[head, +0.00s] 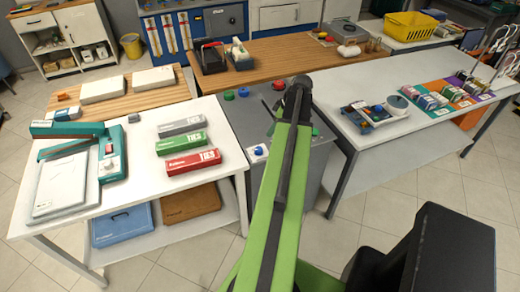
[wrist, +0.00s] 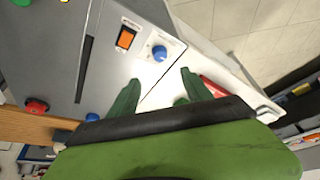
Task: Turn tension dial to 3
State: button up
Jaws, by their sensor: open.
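A blue knob (head: 259,151) sits on a small white plate at the near left corner of the grey cabinet's top. It also shows in the wrist view (wrist: 160,53), but its markings are too small to read. No label shows which control is the tension dial. My gripper (wrist: 160,78) is open and empty. Its two dark green fingers are apart, and the blue knob appears just beyond the gap between their tips. In the head view my arm hides part of the cabinet top, and the fingertips cannot be made out clearly.
An orange switch (wrist: 126,38) stands beside the knob. A red button (wrist: 37,106) and another blue knob (wrist: 92,118) are on the same grey cabinet (head: 238,118). A white table (head: 140,185) with a red box (head: 193,162) adjoins on the left. Another table (head: 395,145) stands right.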

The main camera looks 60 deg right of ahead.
aim_at(259, 149)
jog(key=b+x, duration=1.4)
jog(key=x, duration=0.2)
jog(key=shift+f, duration=0.35)
jog(key=shift+a+r, duration=0.1)
grip_shut()
